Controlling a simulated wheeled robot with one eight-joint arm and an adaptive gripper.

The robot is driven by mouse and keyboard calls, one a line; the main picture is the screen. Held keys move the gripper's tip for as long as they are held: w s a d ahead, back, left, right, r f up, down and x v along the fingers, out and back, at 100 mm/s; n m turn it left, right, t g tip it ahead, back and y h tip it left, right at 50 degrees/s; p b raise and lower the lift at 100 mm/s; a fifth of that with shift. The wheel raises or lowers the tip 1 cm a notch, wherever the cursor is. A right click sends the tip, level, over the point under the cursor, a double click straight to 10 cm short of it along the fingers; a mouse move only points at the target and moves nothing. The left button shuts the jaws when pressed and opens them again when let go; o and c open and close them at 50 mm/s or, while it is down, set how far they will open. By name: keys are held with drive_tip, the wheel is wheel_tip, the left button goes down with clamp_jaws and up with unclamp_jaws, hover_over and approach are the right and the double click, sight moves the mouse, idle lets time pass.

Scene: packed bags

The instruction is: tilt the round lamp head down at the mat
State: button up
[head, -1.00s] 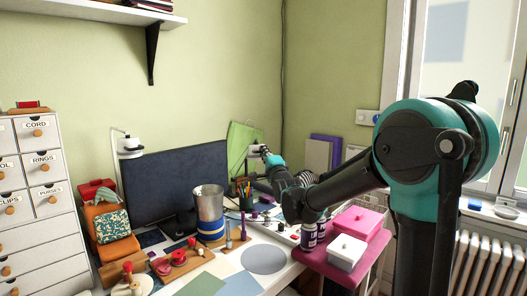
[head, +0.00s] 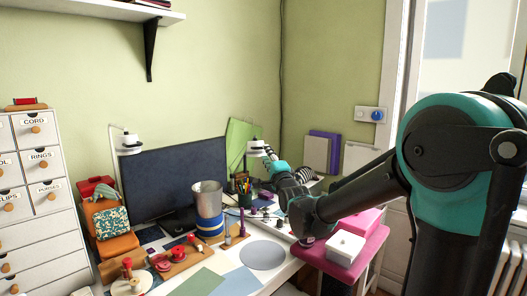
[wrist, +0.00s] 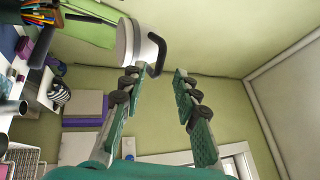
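A white round lamp head (head: 255,148) with a dark band stands at the back right of the desk, beside the monitor. In the wrist view the lamp head (wrist: 127,42) is at the upper middle, with a dark curved handle (wrist: 156,55) on its side. My gripper (wrist: 158,73) is open and the gap between its fingers is empty. The handle lies just beyond the fingertips; I cannot tell whether the left finger touches the lamp head. In the head view my gripper (head: 268,153) is close beside the lamp head. A grey-blue round mat (head: 263,256) lies on the desk front.
A second white lamp (head: 128,145) stands left of the monitor (head: 178,178). A metal canister with a blue base (head: 208,210) and a pen cup (head: 244,198) stand on the desk. A white box (head: 346,248) sits on the pink stand below my arm.

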drive_tip(key=v, duration=0.6)
drive_tip(key=shift+s, duration=0.1)
drive_tip(key=s+d+f+n+g+h, duration=0.35)
drive_tip(key=d+f, duration=0.45)
drive_tip(key=f, duration=0.3)
drive_tip(key=s+d+f+n+g+h, duration=0.3)
drive_tip(key=s+d+f+n+g, duration=0.15)
drive_tip(key=d+f, duration=0.5)
drive_tip(key=s+d+f+n+g+h, duration=0.1)
drive_tip(key=s+d+f+n+g, duration=0.1)
drive_tip(key=s+f, duration=0.5)
drive_tip(key=s+d+f+n+g, duration=0.3)
drive_tip(key=s+f, duration=0.4)
drive_tip(key=s, duration=0.4)
drive_tip(key=shift+s+d+f+g+h, duration=0.4)
drive_tip(key=shift+d+g, duration=0.35)
drive_tip(key=shift+g, duration=0.35)
